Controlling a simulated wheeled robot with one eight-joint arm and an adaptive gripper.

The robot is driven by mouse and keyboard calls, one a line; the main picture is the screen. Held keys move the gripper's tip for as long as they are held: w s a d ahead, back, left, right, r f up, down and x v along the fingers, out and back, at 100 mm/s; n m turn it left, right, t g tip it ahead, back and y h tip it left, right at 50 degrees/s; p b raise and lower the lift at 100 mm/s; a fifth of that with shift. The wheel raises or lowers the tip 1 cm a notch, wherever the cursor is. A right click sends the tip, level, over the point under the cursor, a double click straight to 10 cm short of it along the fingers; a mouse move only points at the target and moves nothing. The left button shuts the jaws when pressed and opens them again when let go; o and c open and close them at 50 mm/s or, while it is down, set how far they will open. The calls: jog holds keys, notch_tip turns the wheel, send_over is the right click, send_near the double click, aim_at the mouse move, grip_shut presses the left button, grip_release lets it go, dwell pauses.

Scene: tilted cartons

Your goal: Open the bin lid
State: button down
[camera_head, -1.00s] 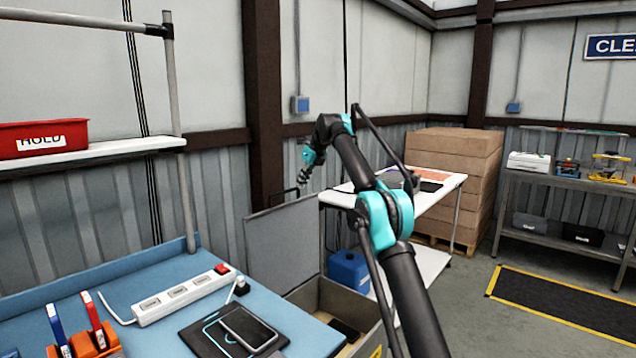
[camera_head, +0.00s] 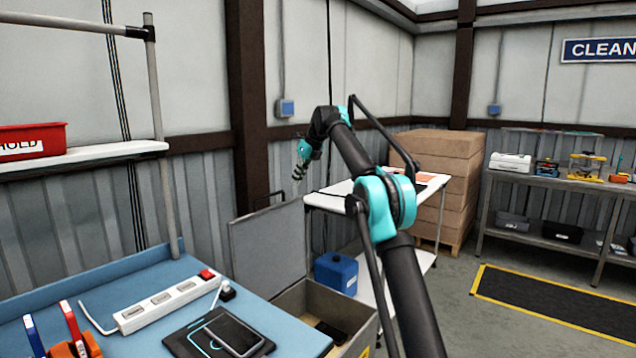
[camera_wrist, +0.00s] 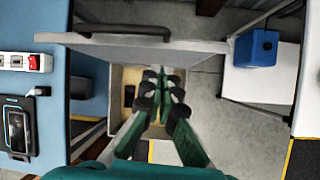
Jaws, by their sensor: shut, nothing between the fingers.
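The bin (camera_head: 368,337) is a low box on the floor beside the blue workbench. Its grey lid (camera_head: 268,245) stands up, roughly upright, at the back of the bin, and the bin's mouth is uncovered. A dark flat item (camera_head: 331,332) lies inside the bin. My gripper (camera_head: 299,172) is above the lid's upper right corner, apart from the handle. In the wrist view my gripper (camera_wrist: 164,78) is shut and empty over the open bin, with the lid (camera_wrist: 190,53) and handle (camera_wrist: 122,30) beyond its fingertips.
The blue workbench (camera_head: 95,290) holds a power strip (camera_head: 170,300) and a phone on a dark pad (camera_head: 220,335). A white table (camera_head: 330,203) stands right of the lid, with a blue box (camera_head: 336,272) on its lower shelf. Stacked cartons (camera_head: 440,180) are behind.

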jog(key=s+d+f+n+h, duration=0.1)
jog(key=s+d+f+n, duration=0.25)
jog(key=s+d, duration=0.4)
jog(key=s+d+f+n, duration=0.35)
jog(key=s+d, duration=0.25)
jog(key=d, duration=0.2)
jog(key=s+d+f+n+h, duration=0.1)
jog(key=s+d+f+n, duration=0.3)
jog(key=s+f, duration=0.5)
jog(key=s+d+f+n+t+h, duration=0.1)
jog(key=s+d+f+n, duration=0.4)
jog(key=s, duration=1.2)
jog(key=s+d+f+n+h, duration=0.1)
jog(key=s+d+f+n, duration=0.4)
jog(key=s+f+n, duration=0.5)
jog(key=s+f, duration=0.3)
jog(key=s, duration=0.1)
jog(key=shift+d+f+n+t+h, duration=0.2)
jog(key=shift+n+t+h, duration=0.1)
jog(key=shift+n+h, duration=0.1)
